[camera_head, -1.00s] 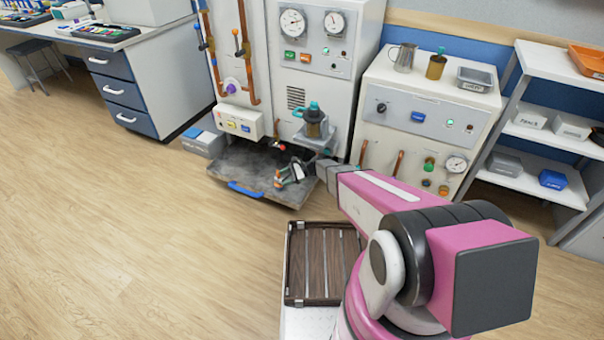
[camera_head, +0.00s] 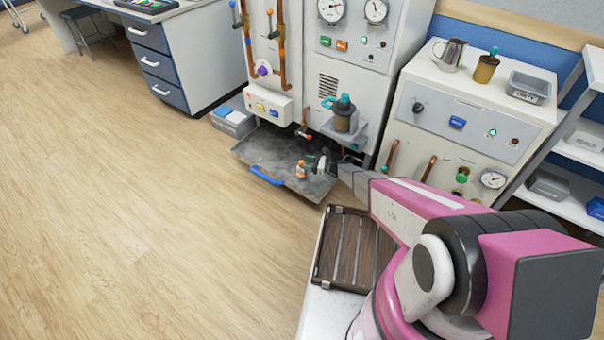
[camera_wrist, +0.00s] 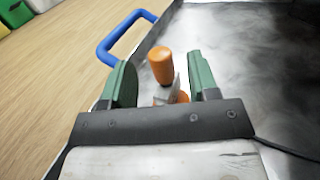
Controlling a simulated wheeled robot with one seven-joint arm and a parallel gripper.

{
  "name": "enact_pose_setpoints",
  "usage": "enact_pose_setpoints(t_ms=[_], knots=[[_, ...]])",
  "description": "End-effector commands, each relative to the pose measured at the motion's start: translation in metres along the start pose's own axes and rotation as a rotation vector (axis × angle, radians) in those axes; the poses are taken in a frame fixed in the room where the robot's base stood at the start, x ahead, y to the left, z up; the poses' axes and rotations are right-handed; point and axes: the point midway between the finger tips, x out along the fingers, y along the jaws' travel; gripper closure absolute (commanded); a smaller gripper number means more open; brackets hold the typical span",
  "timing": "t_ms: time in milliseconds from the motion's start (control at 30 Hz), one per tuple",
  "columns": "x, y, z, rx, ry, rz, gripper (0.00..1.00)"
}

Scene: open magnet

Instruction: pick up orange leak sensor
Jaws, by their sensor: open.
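The orange leak sensor (camera_head: 300,169) stands on the grey drip tray (camera_head: 268,150) at the foot of the cabinet, close to the tray's front edge. In the wrist view the orange sensor (camera_wrist: 160,68) shows an orange top with a grey part below it, and its lower part is partly hidden by my gripper. My gripper (camera_wrist: 160,82) is open, its green-padded fingers on either side of the sensor in that view. I cannot tell whether the fingers touch it. In the head view my gripper (camera_head: 318,163) is at the right of the sensor, low over the tray.
A blue handle (camera_head: 266,176) sticks out from the tray's front edge. A pump-like device (camera_head: 344,115) on a grey shelf hangs above the tray's right part. A grey box (camera_head: 233,121) stands at the tray's left. A brown slatted tray (camera_head: 343,250) lies nearer to me.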

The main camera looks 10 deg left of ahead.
Motion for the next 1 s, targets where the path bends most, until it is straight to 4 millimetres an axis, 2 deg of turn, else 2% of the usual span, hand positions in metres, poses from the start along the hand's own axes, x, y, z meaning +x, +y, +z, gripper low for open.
enact_pose_setpoints(t_ms=[400,667,800,833,1000], knots=[[0.047,-0.001,-0.001,-0.001,0.001,0.000,0.46],[0.051,-0.001,-0.001,-0.001,0.001,-0.001,0.46],[0.050,-0.001,-0.001,-0.001,0.001,-0.001,0.91],[0.050,-0.001,-0.001,-0.001,0.001,-0.001,1.00],[0.050,-0.001,0.000,-0.001,0.000,-0.001,1.00]])
